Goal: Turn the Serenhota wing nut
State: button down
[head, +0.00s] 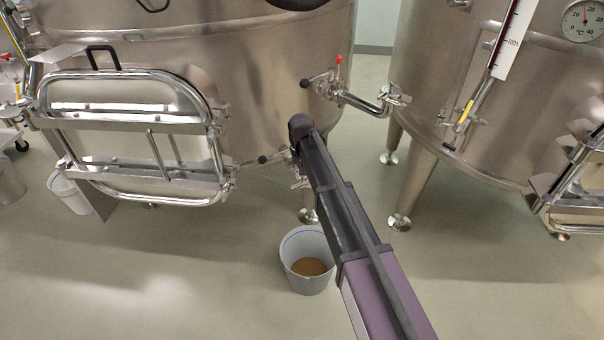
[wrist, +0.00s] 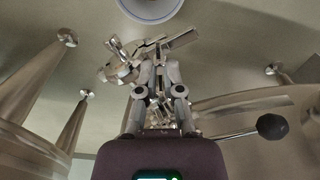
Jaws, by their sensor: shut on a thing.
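My gripper (wrist: 157,62) shows in the middle of the wrist view, its two fingers closed in on a small shiny metal piece, which I take to be the wing nut (wrist: 180,40). The fingers hide part of it. A polished clamp-like fitting (wrist: 120,70) is beside the fingertips on the left. In the head view my arm covers most of the gripper, which is at the low outlet fitting (head: 297,179) of the left steel vat (head: 250,70). No name label can be read.
A black-knobbed handle (wrist: 272,127) sticks out close to the right of my gripper in the wrist view. A grey bucket (head: 306,258) with brown liquid stands on the floor below. The vat's hinged door (head: 135,150) is left of my arm; another vat (head: 450,100) stands right.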

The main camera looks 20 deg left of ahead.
jog(key=shift+n, duration=1.2)
jog(key=c, duration=0.8)
grip_release()
